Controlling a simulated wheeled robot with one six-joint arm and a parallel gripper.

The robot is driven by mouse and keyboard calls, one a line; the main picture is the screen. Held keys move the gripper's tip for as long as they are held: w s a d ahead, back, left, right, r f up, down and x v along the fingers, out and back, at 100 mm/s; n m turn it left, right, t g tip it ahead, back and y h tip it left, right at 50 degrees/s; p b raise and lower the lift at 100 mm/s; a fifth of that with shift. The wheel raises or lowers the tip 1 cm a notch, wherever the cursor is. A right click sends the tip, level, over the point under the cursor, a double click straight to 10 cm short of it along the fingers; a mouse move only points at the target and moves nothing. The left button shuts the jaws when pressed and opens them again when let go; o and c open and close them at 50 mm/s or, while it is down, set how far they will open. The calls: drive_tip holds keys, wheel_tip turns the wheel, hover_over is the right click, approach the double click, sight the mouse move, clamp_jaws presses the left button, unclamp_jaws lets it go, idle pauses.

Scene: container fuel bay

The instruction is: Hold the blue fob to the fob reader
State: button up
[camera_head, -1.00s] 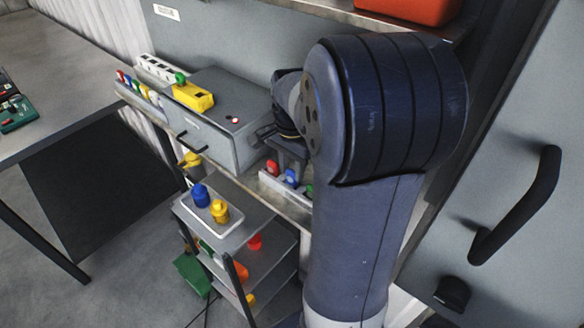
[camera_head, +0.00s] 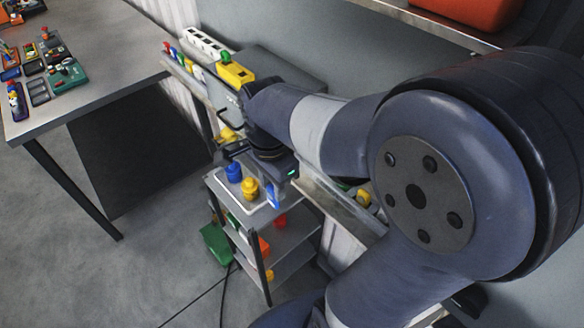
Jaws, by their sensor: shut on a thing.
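My gripper (camera_head: 268,182) is shut on the blue fob (camera_head: 273,197), which hangs below the jaws. It is over the right side of the small cart's top tray, close to the yellow container in the picture. I cannot tell the height between fob and tray. A fob rack (camera_head: 350,193) shows in part below my arm, with green and yellow fobs in it. I cannot pick out the fob reader for certain.
The cart's top tray (camera_head: 222,195) holds a blue container (camera_head: 233,172) and a yellow one (camera_head: 250,188). A yellow device (camera_head: 236,75) and a white power strip (camera_head: 208,43) are on the shelf. A workbench (camera_head: 100,60) stands at left.

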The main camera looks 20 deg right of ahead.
wheel_tip(320, 180, up, 6)
drive_tip(key=a+p, duration=0.2)
drive_tip(key=p, duration=0.3)
drive_tip(key=shift+s+r, duration=0.25)
drive_tip(key=shift+s, duration=0.1)
